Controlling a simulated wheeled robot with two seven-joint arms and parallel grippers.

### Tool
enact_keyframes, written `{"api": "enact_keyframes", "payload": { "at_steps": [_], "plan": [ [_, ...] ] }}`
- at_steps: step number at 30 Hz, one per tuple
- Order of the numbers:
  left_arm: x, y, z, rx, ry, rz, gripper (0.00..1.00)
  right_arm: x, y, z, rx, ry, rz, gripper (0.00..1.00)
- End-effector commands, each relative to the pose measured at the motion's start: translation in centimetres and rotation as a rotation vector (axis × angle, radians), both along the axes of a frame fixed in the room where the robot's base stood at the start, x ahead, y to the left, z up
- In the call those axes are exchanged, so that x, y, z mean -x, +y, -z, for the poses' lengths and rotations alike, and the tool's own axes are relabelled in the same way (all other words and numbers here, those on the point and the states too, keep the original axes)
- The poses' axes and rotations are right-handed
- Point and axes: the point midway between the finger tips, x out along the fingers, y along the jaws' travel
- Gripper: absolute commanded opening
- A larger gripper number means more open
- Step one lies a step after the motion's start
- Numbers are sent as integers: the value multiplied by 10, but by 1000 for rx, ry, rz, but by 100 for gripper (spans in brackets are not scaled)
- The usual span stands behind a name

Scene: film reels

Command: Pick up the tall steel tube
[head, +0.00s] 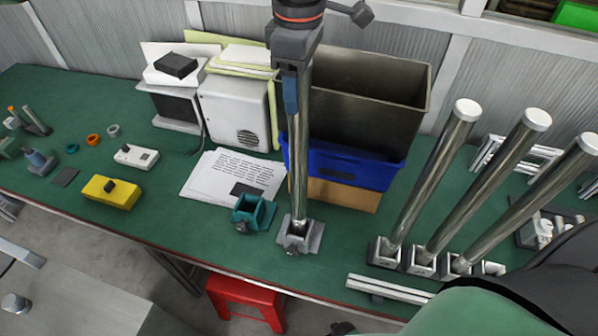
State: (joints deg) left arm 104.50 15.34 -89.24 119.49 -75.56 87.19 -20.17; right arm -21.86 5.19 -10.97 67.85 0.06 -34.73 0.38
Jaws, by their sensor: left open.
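A tall shiny steel tube (300,165) stands upright in a small grey square holder (298,238) on the green workbench. My left gripper (291,98) is open at the tube's upper part, coming down from above. One finger with a blue pad shows in front of and beside the tube. The gripper hides the tube's top, and I cannot tell whether the fingers touch it. Three more steel tubes with white caps (437,165) (480,180) (528,195) stand in grey holders at the right, leaning in the picture. My right gripper is not in view.
A dark metal bin (375,95) on a blue crate (370,168) stands close behind the tube. A teal holder (250,212) sits just left of the grey one. Papers (225,178), a white box (235,110) and a yellow box (110,192) lie further left. A red stool (245,298) is below the bench.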

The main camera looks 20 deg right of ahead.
Motion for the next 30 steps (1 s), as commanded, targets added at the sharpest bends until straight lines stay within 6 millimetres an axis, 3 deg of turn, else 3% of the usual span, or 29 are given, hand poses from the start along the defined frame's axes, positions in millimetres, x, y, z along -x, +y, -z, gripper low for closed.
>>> {"api": "enact_keyframes", "payload": {
  "at_steps": [8,17,30],
  "plan": [
    [0,0,2,1,1,0,59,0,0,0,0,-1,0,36],
    [0,0,2,1,1,0,0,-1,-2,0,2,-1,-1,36],
    [0,0,-2,2,-1,0,0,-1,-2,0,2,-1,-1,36]
  ]
}}
